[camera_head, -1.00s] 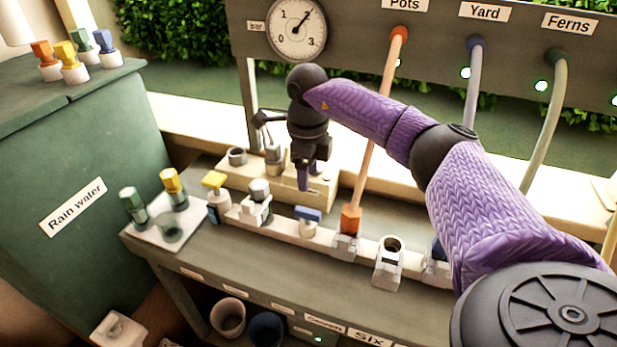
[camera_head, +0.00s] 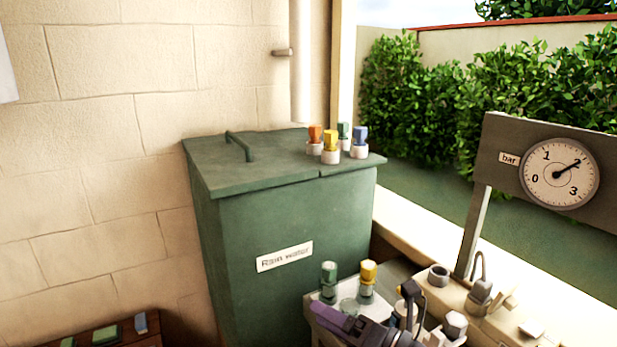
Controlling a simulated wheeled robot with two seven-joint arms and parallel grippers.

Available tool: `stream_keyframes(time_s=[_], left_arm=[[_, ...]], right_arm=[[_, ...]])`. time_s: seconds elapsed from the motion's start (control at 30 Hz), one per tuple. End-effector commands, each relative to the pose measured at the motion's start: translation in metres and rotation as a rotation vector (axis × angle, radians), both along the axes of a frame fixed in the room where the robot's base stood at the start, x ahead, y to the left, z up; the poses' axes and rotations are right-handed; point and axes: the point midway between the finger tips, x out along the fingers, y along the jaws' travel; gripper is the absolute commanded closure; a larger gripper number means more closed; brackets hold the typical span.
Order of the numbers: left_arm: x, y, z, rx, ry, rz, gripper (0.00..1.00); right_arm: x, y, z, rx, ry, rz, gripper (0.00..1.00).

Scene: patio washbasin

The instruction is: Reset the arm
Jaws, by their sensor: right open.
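My right gripper (camera_head: 362,298) shows at the bottom right of the head view, cut by the lower edge. It is open, with a purple finger on the left and a dark finger on the right. It stands in front of the pale tray (camera_head: 325,297) that carries a green-topped fitting (camera_head: 329,281) and a yellow-topped fitting (camera_head: 368,280). I see nothing held between its fingers. Most of my right arm is out of the picture. My left gripper is not in view.
The green rain water tank (camera_head: 285,225) stands behind, with several coloured fittings (camera_head: 331,147) on its lid. A pressure gauge (camera_head: 558,173) hangs on a panel at the right. A pale block with fittings (camera_head: 438,276) is right of my gripper. A stone wall (camera_head: 110,150) fills the left.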

Motion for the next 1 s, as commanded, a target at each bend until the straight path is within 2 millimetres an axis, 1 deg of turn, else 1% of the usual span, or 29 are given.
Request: stream_keyframes(time_s=[0.03, 0.07, 0.1, 0.13, 0.17, 0.2, 0.27, 0.3, 0.37, 0.4, 0.47, 0.5, 0.57, 0.6, 0.67, 0.7, 0.73, 0.83, 0.97, 1.0], left_arm=[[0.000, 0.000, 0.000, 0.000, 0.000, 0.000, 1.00], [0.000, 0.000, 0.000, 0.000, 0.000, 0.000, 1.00], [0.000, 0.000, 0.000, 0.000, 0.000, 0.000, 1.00], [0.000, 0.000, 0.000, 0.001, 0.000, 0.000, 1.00], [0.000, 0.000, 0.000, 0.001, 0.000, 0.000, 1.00], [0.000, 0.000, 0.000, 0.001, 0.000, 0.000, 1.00], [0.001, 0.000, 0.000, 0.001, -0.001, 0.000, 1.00], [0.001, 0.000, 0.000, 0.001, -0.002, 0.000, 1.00], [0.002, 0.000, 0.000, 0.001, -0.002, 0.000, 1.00], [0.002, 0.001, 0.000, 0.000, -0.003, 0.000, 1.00], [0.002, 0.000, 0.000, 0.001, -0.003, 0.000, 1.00], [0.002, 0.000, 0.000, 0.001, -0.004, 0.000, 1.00], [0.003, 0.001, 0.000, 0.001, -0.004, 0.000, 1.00], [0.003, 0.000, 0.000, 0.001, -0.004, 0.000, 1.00], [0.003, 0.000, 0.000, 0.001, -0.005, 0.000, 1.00], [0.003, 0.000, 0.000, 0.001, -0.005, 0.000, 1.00], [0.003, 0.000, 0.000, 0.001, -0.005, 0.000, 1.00], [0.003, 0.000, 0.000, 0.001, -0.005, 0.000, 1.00], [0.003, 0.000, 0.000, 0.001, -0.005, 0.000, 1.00], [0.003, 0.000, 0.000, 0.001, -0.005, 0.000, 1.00]], right_arm=[[-0.003, -0.005, 0.005, 0.223, 0.105, -0.131, 0.40], [-0.002, -0.015, 0.005, 0.357, 0.183, -0.230, 0.40], [-0.003, -0.033, -0.001, 0.524, 0.303, -0.368, 0.40], [-0.006, -0.047, -0.011, 0.639, 0.402, -0.476, 0.40], [-0.012, -0.061, -0.026, 0.745, 0.509, -0.586, 0.40], [-0.024, -0.079, -0.049, 0.865, 0.656, -0.734, 0.40], [-0.049, -0.099, -0.083, 0.997, 0.862, -0.931, 0.40], [-0.068, -0.106, -0.102, 1.054, 0.979, -1.039, 0.40], [-0.096, -0.113, -0.126, 1.112, 1.134, -1.177, 0.40], [-0.114, -0.116, -0.139, 1.137, 1.228, -1.259, 0.40], [-0.142, -0.117, -0.155, 1.159, 1.356, -1.368, 0.40], [-0.160, -0.117, -0.163, 1.168, 1.436, -1.435, 0.40], [-0.187, -0.115, -0.172, 1.172, 1.550, -1.527, 0.40], [-0.204, -0.114, -0.177, 1.169, 1.622, -1.584, 0.40], [-0.230, -0.111, -0.181, 1.157, 1.727, -1.666, 0.40], [-0.247, -0.108, -0.183, 1.145, 1.797, -1.719, 0.40], [-0.253, -0.107, -0.189, 1.135, 1.827, -1.745, 0.40], [-0.247, -0.107, -0.226, 1.112, 1.826, -1.757, 0.40], [-0.250, -0.107, -0.275, 1.082, 1.839, -1.781, 0.40], [-0.253, -0.107, -0.291, 1.071, 1.844, -1.788, 0.40]])
